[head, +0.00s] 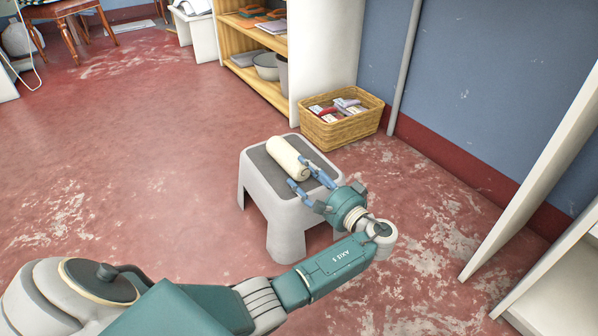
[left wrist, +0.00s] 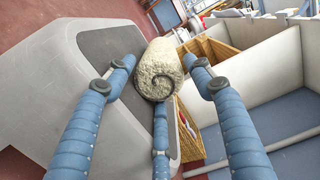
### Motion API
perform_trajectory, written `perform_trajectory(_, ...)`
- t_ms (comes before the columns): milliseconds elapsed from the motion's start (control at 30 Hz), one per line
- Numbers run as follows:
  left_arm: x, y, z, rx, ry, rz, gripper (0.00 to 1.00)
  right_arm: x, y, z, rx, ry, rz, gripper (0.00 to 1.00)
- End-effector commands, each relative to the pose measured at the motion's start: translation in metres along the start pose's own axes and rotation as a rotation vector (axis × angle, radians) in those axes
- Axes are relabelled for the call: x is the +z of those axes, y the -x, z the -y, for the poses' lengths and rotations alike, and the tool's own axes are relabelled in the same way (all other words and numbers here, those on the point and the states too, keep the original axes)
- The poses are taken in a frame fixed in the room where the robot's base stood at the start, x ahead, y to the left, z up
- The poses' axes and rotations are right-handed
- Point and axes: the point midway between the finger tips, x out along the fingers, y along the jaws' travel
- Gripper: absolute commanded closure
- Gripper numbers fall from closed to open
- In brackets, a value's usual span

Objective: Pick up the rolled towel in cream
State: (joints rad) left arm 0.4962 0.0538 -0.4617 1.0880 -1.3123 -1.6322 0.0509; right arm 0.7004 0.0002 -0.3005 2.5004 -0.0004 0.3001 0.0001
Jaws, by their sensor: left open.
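The cream rolled towel (head: 286,157) lies on the dark top of a grey step stool (head: 286,213). In the left wrist view the towel (left wrist: 158,70) shows its spiral end towards me, between and beyond the fingertips. My left gripper (head: 303,172) is open at the towel's near right end, with fingers on either side of that end. In the left wrist view the left gripper (left wrist: 160,75) has its blue fingers spread, and a third finger reaches below the towel's end. I cannot tell whether any finger touches it. My right gripper is not in view.
A wicker basket (head: 341,128) with several small items stands on the floor behind the stool, beside a wooden shelf unit (head: 262,43). White panels (head: 545,160) stand at the right. The red floor left of the stool is clear.

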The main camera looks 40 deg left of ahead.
Motion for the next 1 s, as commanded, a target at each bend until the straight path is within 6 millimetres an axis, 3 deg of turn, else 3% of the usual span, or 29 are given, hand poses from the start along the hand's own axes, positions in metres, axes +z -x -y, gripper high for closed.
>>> perform_trajectory(133, 0.003, -0.001, -0.005, 0.007, -0.011, 0.004, 0.44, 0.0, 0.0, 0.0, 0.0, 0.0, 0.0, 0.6)
perform_trajectory(333, 0.003, -0.001, -0.005, 0.007, -0.011, 0.005, 0.81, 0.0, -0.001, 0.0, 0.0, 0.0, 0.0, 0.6)
perform_trajectory(733, 0.002, -0.001, 0.005, 0.005, -0.006, 0.005, 0.81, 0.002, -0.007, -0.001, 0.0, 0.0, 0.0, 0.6)
perform_trajectory(1000, 0.001, 0.0, 0.052, 0.002, -0.001, 0.002, 0.81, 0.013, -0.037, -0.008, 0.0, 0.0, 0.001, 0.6)
